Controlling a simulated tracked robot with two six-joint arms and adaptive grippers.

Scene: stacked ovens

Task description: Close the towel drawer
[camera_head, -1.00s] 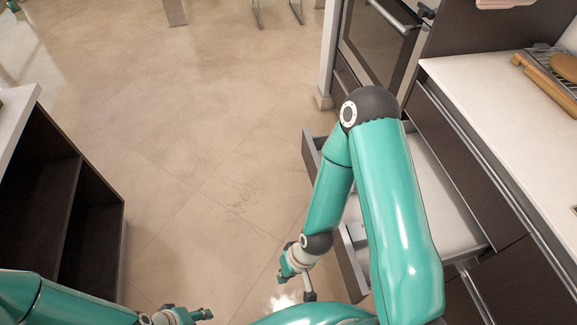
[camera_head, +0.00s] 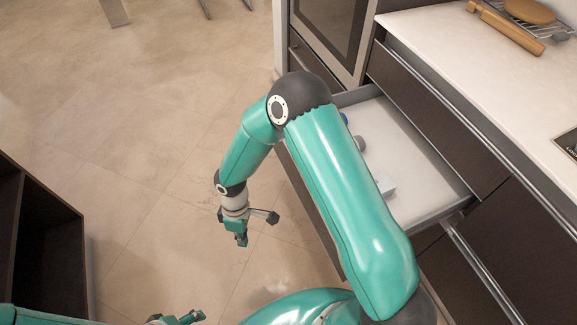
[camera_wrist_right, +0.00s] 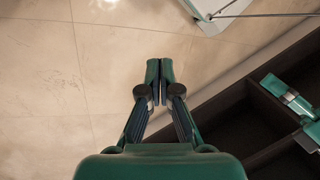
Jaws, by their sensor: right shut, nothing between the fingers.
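An open drawer (camera_head: 412,158) with a white inside stands pulled out from the dark cabinet at the right of the head view. Its dark front panel (camera_head: 303,198) faces left, and my right arm hides part of it and of the inside. I see no towel in it. My right gripper (camera_head: 247,231) hangs over the floor to the left of the drawer front, apart from it. In the wrist view the right gripper's fingers (camera_wrist_right: 160,80) are together and empty, with floor beyond. My left gripper (camera_head: 178,318) is at the bottom edge, partly cut off; its opening is unclear.
A small white box (camera_head: 383,185) and a grey round item (camera_head: 360,143) lie in the drawer. A white counter (camera_head: 450,50) with a rolling pin (camera_head: 510,30) runs above. A dark open shelf (camera_head: 45,250) stands at left. The floor (camera_head: 150,120) between is clear.

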